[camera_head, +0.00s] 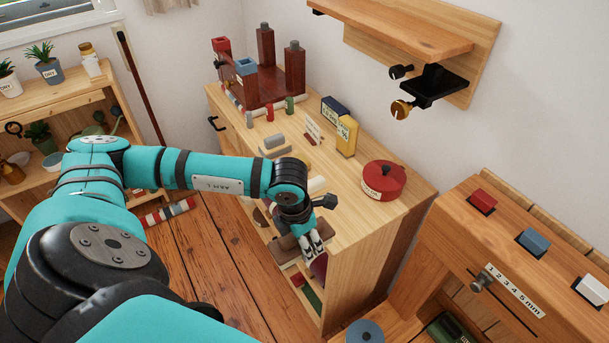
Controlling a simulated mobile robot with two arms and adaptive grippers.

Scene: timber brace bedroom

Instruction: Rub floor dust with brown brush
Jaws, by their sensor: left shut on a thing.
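My left arm reaches in from the left, across the open front of the wooden cabinet (392,228). My left gripper (316,246) points down at the cabinet's front edge and is shut on what looks like the brown brush (286,249), a dark brown block seen beside the fingers. The fingers hide part of it, and its bristles cannot be made out. The plank floor (215,262) shows below and left of the cabinet; I cannot make out dust on it. My right gripper is out of view.
The cabinet top holds a red pot (383,181), a yellow box (347,137) and several small blocks. A striped bar (167,213) lies on the floor. A plant shelf (82,105) stands left, a wooden bench (455,222) right. Open floor lies between shelf and cabinet.

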